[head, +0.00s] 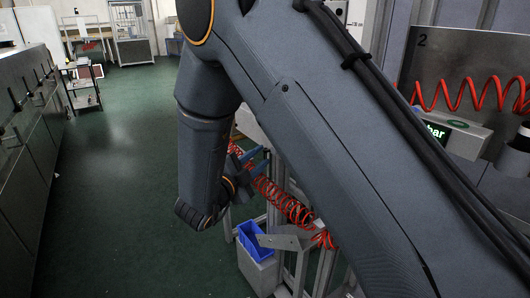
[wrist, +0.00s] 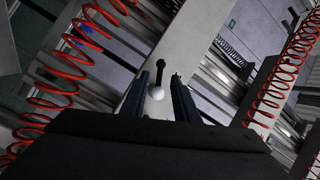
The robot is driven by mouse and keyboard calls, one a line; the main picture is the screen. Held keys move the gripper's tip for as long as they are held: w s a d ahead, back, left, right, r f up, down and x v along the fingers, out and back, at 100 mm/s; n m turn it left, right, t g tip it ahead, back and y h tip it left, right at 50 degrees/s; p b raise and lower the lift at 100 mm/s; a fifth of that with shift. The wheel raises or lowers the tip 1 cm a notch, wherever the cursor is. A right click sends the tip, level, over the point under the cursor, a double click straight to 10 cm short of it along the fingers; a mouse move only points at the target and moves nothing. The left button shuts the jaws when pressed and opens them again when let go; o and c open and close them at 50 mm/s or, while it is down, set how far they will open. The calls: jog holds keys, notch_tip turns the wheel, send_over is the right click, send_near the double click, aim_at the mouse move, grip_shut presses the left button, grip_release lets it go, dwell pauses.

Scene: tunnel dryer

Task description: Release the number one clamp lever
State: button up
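In the wrist view a small black lever (wrist: 161,66) with a rounded end stands out from a pale metal bar, with a white round knob or cap (wrist: 157,93) just below it. No number shows on it, so I cannot tell whether it is the number one clamp lever. My gripper (wrist: 160,76) is open, its two dark fingers on either side of the lever and white knob. I cannot tell whether either finger touches them. In the head view my gripper (head: 252,162) is small and partly hidden by my arm, and the lever cannot be made out.
Red coiled hoses (wrist: 55,75) run on both sides of the gripper in the wrist view. Green floor is clear at left.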

aim_at(267, 151)
jog(key=shift+x, duration=1.75)
jog(key=shift+d, duration=0.1)
grip_shut()
